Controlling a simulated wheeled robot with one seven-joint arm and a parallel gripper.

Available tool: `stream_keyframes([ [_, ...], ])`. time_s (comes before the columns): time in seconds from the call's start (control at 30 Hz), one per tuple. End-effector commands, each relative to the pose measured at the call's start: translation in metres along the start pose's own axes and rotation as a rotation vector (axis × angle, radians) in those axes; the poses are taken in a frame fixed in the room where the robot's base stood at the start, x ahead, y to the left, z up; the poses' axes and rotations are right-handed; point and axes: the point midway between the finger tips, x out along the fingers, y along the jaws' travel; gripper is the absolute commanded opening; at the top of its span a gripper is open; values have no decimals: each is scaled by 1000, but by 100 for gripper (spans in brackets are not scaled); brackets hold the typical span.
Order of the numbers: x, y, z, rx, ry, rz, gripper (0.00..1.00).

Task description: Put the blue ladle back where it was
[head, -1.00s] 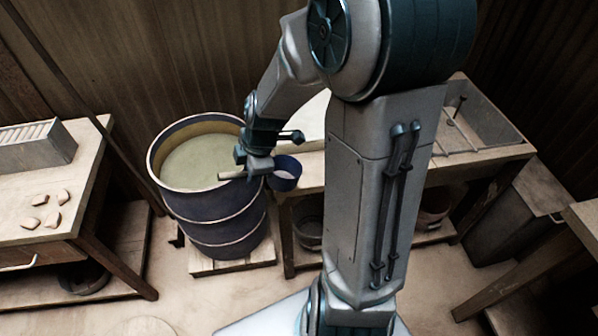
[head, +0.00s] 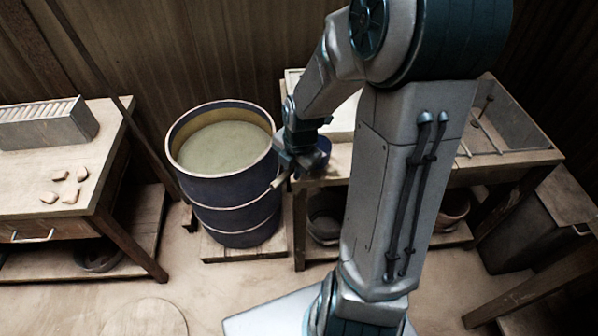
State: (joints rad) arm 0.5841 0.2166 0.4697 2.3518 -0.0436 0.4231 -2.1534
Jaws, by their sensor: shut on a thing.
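The blue ladle is in my gripper (head: 291,172), which is shut on its handle. The pale end of the ladle's handle (head: 278,182) sticks out to the lower left of the jaws. Part of its blue bowl (head: 323,147) shows to the right, mostly hidden behind my gripper and wrist. The ladle is in front of the right side of the dark blue barrel's rim, near the left end of the right bench. I cannot tell whether it touches the bench.
The dark blue barrel (head: 236,218) holds greenish liquid (head: 225,146) and stands on a wooden pallet (head: 222,249). The right bench (head: 310,176) carries a grey basin (head: 507,117). The left table (head: 98,160) holds a ribbed grey box (head: 45,128) and several small pieces.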

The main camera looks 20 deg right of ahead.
Motion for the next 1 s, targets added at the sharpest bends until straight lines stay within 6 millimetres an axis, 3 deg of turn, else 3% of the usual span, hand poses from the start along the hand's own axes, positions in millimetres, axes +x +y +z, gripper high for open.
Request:
stream_keyframes([
  [0.13,21,9,23,1,2,0,0],
  [0.33,33,16,40,1,0,1,0],
  [0.47,38,16,42,1,0,0,0],
  [0.7,71,9,39,-1,3,-2,0],
  [0.93,73,8,40,1,0,1,0],
  [0.97,73,8,40,1,0,0,28],
  [1.0,73,8,40,1,0,0,40],
])
